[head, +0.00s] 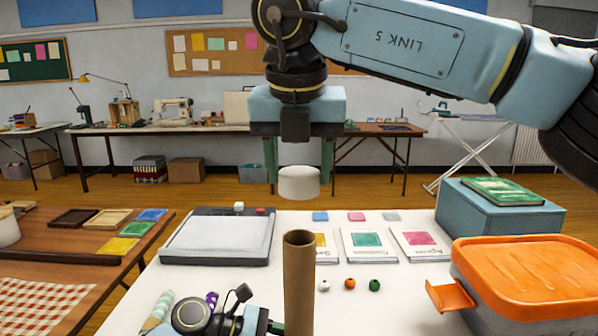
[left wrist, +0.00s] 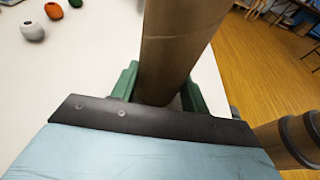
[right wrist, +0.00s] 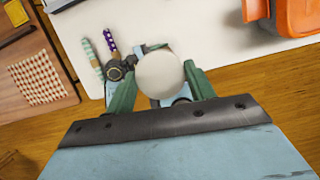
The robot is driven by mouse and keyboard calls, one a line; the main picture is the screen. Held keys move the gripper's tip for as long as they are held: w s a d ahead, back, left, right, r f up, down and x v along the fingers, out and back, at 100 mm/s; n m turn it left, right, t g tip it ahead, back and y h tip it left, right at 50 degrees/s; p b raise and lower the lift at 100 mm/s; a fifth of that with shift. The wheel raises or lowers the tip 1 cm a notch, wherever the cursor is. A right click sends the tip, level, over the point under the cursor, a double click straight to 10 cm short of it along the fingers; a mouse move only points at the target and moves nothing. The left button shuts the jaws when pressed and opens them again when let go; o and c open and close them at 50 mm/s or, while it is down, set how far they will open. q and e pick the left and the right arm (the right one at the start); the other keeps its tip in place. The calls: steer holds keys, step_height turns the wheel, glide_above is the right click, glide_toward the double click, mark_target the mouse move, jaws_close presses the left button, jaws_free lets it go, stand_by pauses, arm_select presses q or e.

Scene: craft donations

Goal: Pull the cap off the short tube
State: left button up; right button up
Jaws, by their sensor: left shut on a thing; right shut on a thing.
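The short brown cardboard tube (head: 299,285) stands upright near the front of the white table, its open top rim showing. My left gripper (left wrist: 160,92) is shut on the tube; in the left wrist view the tube (left wrist: 180,45) passes between its green fingers. In the head view the tube's lower end is cut off by the frame. My right gripper (head: 299,178) is shut on the white round cap (head: 299,184) and holds it above the tube, with a clear gap between them. The cap also shows between the fingers in the right wrist view (right wrist: 160,75).
A lidded orange-topped bin (head: 530,270) and a blue box (head: 500,212) stand at right. A grey-white tray-like board (head: 218,238) lies at left. Cards (head: 368,245) and several beads (head: 350,283) lie behind and right of the tube. A striped marker (head: 158,310) lies near my left arm.

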arm_select(q)
steer(key=o, duration=0.8)
steer(key=shift+o, duration=0.2)
steer(key=shift+a, duration=0.1)
